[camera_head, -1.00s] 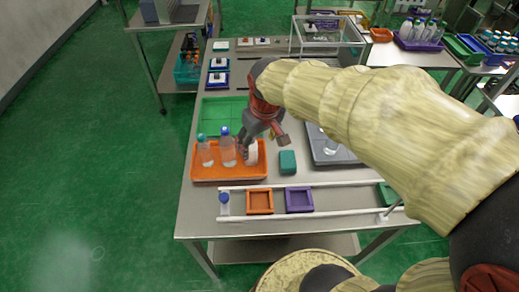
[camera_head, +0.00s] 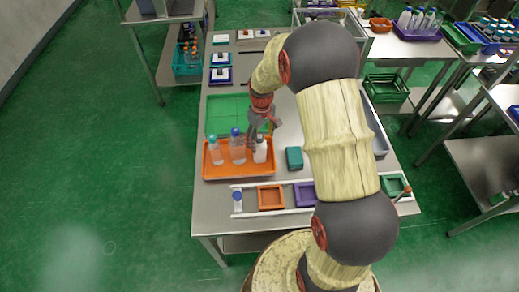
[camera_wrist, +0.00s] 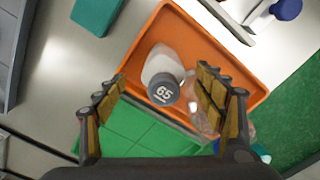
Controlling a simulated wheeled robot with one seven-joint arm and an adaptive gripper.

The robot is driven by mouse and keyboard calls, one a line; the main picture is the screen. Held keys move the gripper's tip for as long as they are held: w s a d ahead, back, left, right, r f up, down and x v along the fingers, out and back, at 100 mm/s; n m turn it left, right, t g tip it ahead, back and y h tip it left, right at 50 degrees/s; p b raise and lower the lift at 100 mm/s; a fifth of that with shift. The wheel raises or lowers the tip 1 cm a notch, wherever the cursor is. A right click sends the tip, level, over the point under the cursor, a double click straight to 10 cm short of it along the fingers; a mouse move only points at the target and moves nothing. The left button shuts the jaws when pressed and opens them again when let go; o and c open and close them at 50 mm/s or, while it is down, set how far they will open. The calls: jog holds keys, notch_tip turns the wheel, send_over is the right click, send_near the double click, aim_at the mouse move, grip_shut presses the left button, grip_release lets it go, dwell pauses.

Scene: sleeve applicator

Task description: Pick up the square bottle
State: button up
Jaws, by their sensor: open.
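In the orange tray (camera_head: 238,172) stand three upright bottles: a clear one with a teal cap (camera_head: 215,153), a clear one with a blue cap (camera_head: 237,150), and a whitish one with a grey cap (camera_head: 260,150). I cannot tell for sure which is the square one. In the wrist view the grey-capped bottle (camera_wrist: 162,66), its cap marked 65, shows between my spread fingers. My gripper (camera_wrist: 163,78) is open and empty, above and around this bottle's outline; contact is not visible. My right finger partly hides a clear bottle (camera_wrist: 203,118) beside it.
A green gridded tray (camera_head: 226,113) lies behind the orange tray. A teal block (camera_head: 294,158) sits to its right. In front are white rails with a blue-capped bottle (camera_head: 238,202), an orange square tray (camera_head: 271,198) and a purple one (camera_head: 305,195).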

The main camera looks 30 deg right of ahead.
jog(key=f, duration=0.3)
jog(key=f+b, duration=0.1)
jog(key=f, duration=0.1)
jog(key=shift+w+a+f, duration=0.1)
jog(key=shift+w+a, duration=0.1)
jog(key=shift+a, duration=0.05)
jog(key=c, duration=0.4)
jog(key=c, duration=1.1)
